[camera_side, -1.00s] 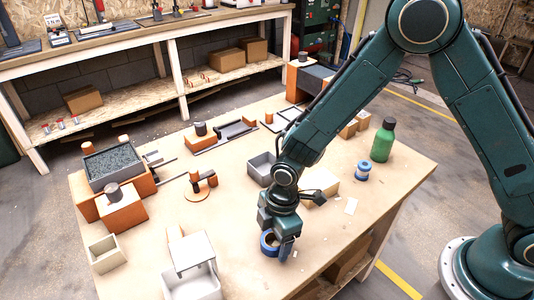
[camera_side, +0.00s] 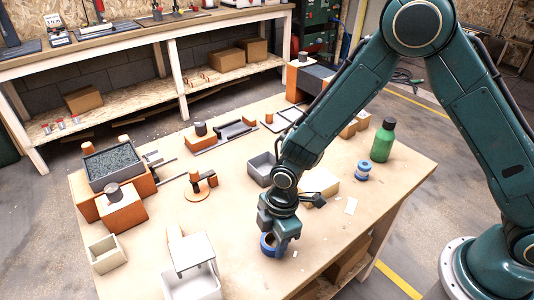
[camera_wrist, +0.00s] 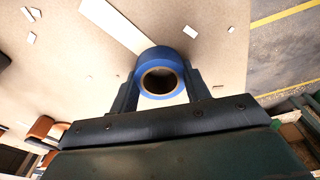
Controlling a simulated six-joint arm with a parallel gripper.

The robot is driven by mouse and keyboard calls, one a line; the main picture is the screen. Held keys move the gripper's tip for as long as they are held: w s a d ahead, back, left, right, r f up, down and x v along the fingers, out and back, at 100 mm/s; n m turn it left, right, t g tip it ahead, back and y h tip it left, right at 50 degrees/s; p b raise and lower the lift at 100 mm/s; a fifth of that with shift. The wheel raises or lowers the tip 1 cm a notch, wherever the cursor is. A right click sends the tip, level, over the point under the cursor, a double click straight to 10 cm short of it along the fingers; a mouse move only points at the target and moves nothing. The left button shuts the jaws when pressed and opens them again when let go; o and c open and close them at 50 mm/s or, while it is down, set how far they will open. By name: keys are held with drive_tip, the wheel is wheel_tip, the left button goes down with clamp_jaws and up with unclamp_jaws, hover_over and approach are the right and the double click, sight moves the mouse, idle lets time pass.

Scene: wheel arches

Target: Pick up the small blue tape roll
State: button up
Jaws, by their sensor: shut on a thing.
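A blue tape roll (camera_side: 267,246) with a brown core is at the front middle of the worktable. My gripper (camera_side: 279,243) points down and is shut on it. In the wrist view the blue tape roll (camera_wrist: 160,53) sits between the two dark fingers of my gripper (camera_wrist: 160,84), one on each side, with its round hole facing the camera. The roll is at or very near the table top; I cannot tell if it touches. The fingers hide part of it in the side view. A second blue and white roll (camera_side: 362,171) stands farther right, apart from my gripper.
A green bottle (camera_side: 382,140) stands behind the second roll. A grey bin (camera_side: 262,169) and a pale block (camera_side: 320,182) are behind my gripper. A white box (camera_side: 192,285) stands to its left. The table right of the held roll is mostly clear.

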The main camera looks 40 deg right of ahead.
drive_tip(key=shift+r, duration=0.1)
wheel_tip(320, 180, up, 20)
idle(0.9)
drive_tip(key=shift+d, duration=0.1)
idle(0.5)
